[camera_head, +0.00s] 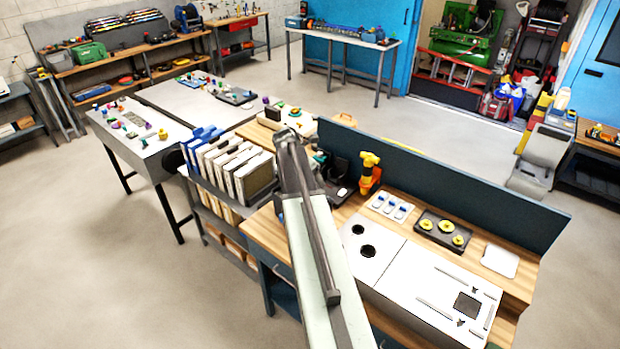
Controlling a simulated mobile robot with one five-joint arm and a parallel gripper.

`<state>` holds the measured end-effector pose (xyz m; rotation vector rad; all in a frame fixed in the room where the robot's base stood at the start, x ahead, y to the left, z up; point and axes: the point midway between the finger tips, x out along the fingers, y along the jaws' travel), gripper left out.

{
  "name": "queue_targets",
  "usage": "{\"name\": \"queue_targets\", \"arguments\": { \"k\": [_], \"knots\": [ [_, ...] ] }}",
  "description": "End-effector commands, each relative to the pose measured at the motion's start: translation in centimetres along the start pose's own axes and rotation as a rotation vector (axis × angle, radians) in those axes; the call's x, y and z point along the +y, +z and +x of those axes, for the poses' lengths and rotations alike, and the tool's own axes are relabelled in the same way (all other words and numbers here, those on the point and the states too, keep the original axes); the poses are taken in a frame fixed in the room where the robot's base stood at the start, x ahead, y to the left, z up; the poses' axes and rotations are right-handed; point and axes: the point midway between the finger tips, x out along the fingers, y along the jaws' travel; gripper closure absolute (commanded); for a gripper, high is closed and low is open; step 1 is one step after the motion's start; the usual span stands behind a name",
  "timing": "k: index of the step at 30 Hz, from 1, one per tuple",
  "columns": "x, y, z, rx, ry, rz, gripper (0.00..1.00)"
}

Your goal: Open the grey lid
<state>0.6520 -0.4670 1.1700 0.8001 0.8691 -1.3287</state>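I cannot make out for certain which thing is the grey lid. A light grey panel (383,271) with two round black openings lies on the near wooden workbench, to the right of my arm. A grey bin-like thing (541,158) stands on the floor at the right, behind the bench's back board; its top is too small to read. My arm reaches up from the bottom edge over the left part of the workbench. My gripper's fingers do not show, so its hold cannot be seen.
The near workbench (510,288) has a dark back board (455,185). On it are a yellow-orange device (369,173), a dark tray with yellow knobs (443,231) and a white plate (500,261). White binder-like boxes (240,168) stand left of my arm. Floor is open at left.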

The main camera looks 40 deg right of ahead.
Motion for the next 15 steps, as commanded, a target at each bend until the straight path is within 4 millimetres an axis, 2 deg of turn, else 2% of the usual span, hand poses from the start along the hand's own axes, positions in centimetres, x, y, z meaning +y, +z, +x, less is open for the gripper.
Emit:
{"name": "queue_targets", "arguments": {
  "k": [5,12,15],
  "knots": [
    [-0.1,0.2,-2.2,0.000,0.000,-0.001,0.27],
    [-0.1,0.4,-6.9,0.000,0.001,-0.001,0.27],
    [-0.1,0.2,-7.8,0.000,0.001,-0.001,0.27]
  ]
}}
